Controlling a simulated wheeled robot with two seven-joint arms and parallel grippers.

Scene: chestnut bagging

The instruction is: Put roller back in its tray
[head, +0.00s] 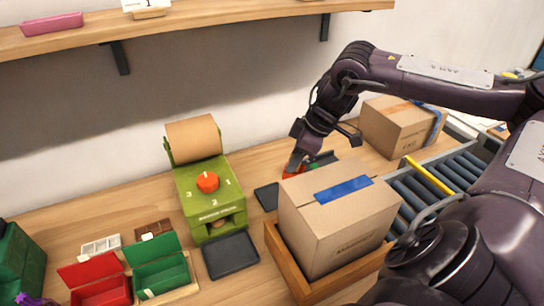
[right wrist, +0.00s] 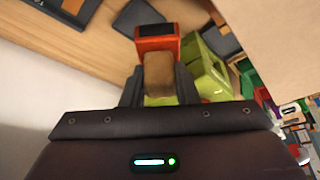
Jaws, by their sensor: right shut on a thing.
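My right gripper (head: 292,172) is shut on the roller, which shows as an orange-red piece (head: 290,171) at the fingertips, behind the large carton. In the right wrist view the roller (right wrist: 157,43) has an orange-red head with a dark strip, and a brown part sits between the fingers of the gripper (right wrist: 158,85). A dark flat tray (head: 266,197) lies on the table just left of the carton, near the roller; it also shows in the right wrist view (right wrist: 136,16). The roller appears apart from this tray. My left gripper is not in view.
A large carton (head: 335,222) in a wooden frame hides part of the table. A green dispenser (head: 207,185), a dark tray (head: 231,255) and red and green bins stand left. Another dark tray (head: 325,158) with a green item lies behind the carton. A second carton (head: 400,122) stands right.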

